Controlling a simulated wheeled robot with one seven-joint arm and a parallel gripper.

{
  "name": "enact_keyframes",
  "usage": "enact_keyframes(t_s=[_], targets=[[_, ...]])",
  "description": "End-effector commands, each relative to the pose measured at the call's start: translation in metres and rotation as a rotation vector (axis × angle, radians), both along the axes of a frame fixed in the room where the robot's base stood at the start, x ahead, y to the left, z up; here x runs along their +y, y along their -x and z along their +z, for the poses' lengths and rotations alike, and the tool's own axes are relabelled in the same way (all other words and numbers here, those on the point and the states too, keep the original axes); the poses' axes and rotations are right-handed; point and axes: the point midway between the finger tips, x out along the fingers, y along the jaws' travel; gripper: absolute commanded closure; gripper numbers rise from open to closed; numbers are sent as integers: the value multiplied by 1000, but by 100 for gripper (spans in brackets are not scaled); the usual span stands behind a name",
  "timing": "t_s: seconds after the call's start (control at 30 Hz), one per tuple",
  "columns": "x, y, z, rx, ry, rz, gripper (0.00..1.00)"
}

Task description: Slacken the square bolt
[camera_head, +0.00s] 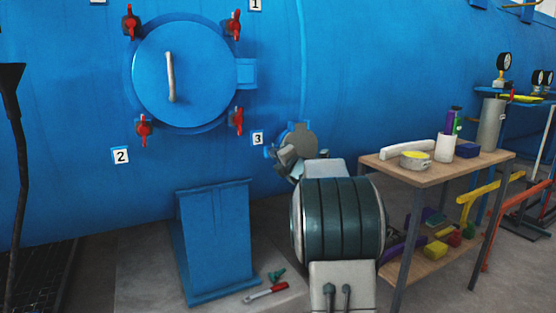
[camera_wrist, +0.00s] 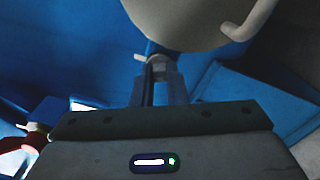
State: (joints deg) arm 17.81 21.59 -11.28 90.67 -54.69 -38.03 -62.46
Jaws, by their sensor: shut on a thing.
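The square bolt (camera_wrist: 157,59) shows in the wrist view as a small light-grey piece just below a round grey cover (camera_wrist: 185,22). My gripper (camera_wrist: 159,72) is shut on it, and the fingers hide most of the bolt. In the head view the grey cover (camera_head: 301,136) is on the blue vessel near label 3. My gripper (camera_head: 287,160) is at its lower left edge, partly hidden by my arm. The bolt cannot be made out in the head view.
The blue vessel (camera_head: 75,60) fills the back, with a round door (camera_head: 200,75) and red clamps (camera_head: 237,120). A wooden table (camera_head: 400,172) with containers stands to the right.

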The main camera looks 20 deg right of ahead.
Motion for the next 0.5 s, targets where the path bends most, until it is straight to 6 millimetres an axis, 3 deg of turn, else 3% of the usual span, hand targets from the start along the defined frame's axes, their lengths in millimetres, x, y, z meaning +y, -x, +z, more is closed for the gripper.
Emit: enact_keyframes(t_s=[0.5], targets=[[0,0,-3,-11,433,0,100]])
